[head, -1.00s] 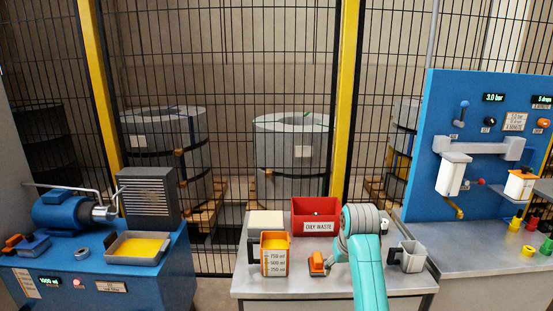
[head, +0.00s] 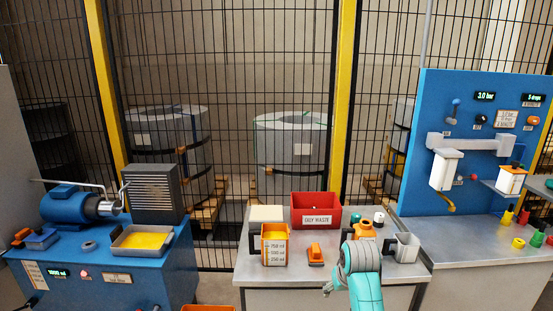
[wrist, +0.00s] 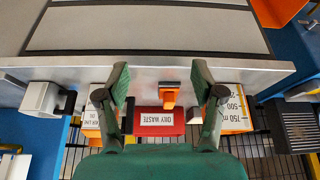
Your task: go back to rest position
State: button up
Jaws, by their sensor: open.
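My gripper (wrist: 158,85) is open and empty in the wrist view, its two green fingers spread wide. In the head view my gripper (head: 327,290) shows only partly, beside the front edge of the middle table (head: 255,284), with the teal arm at its right. In the wrist view the red oily waste bin (wrist: 158,118) and an orange object (wrist: 169,95) appear between the fingers, apart from them.
On the table stand an orange measuring jug (head: 275,245), the red bin (head: 316,207), a small orange item (head: 316,254) and a grey jug (head: 404,247). A blue pump bench (head: 165,272) is at left, a blue panel (head: 480,100) at right. Wire fencing stands behind.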

jog(key=s+f+t, duration=0.4)
jog(key=s+f, duration=1.5)
jog(key=f, duration=0.1)
jog(key=s+t, duration=0.2)
jog(key=s, duration=1.4)
jog(key=s+r+t, duration=0.4)
jog(key=s+r, duration=1.4)
jog(key=s, duration=0.5)
jog(key=shift+d+r+m, duration=0.2)
jog(key=shift+m, duration=0.2)
jog(key=shift+a, duration=0.1)
